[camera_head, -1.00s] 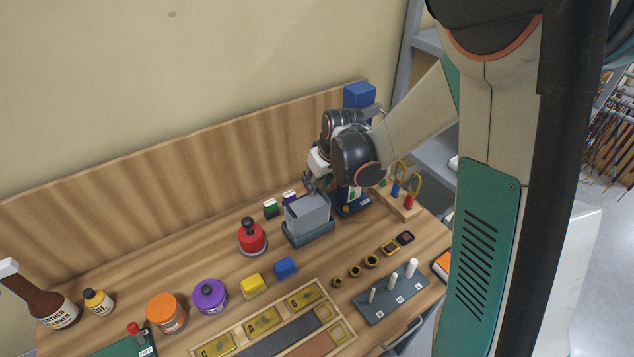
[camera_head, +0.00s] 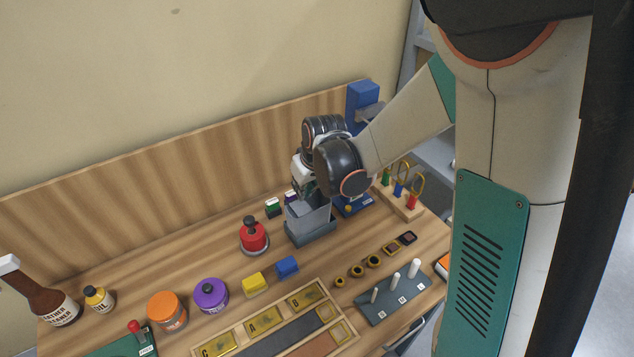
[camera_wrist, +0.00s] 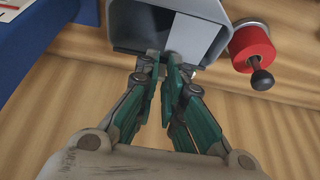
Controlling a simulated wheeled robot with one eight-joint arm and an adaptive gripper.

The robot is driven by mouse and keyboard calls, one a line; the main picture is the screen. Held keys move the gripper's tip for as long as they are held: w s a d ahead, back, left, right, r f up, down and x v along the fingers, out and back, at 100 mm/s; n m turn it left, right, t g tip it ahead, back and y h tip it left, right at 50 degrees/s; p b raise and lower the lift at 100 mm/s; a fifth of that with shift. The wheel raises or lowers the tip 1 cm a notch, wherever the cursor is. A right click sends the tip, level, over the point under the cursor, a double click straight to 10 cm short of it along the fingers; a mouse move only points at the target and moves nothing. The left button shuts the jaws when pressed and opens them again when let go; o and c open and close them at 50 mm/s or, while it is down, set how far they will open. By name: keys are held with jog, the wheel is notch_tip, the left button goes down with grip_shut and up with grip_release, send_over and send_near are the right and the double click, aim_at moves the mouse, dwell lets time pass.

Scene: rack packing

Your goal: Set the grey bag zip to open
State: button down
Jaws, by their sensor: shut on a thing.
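The grey bag (camera_head: 312,232) stands upright in a dark grey holder on the bench, right of the middle in the head view. It also shows at the top of the wrist view (camera_wrist: 215,42). Its top is partly open: the dark inside shows on one side and a pale grey cover (camera_wrist: 190,38) lies over the other. My gripper (camera_wrist: 166,62) is at the bag's near rim in the wrist view, fingers close together. It is shut on a small part there, apparently the zip pull, which the fingers mostly hide.
A blue stand (camera_head: 354,202) is close right, beside a wooden rack (camera_head: 408,206). Yellow (camera_head: 255,284) and blue (camera_head: 287,267) blocks lie in front.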

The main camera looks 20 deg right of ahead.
jog(key=a, duration=0.2)
jog(key=s+a, duration=0.1)
jog(key=a, duration=0.1)
jog(key=shift+s+a, duration=0.1)
jog(key=shift+s, duration=0.05)
jog(key=c, duration=1.7)
grip_release()
jog(key=v, duration=1.2)
jog(key=shift+s, duration=0.1)
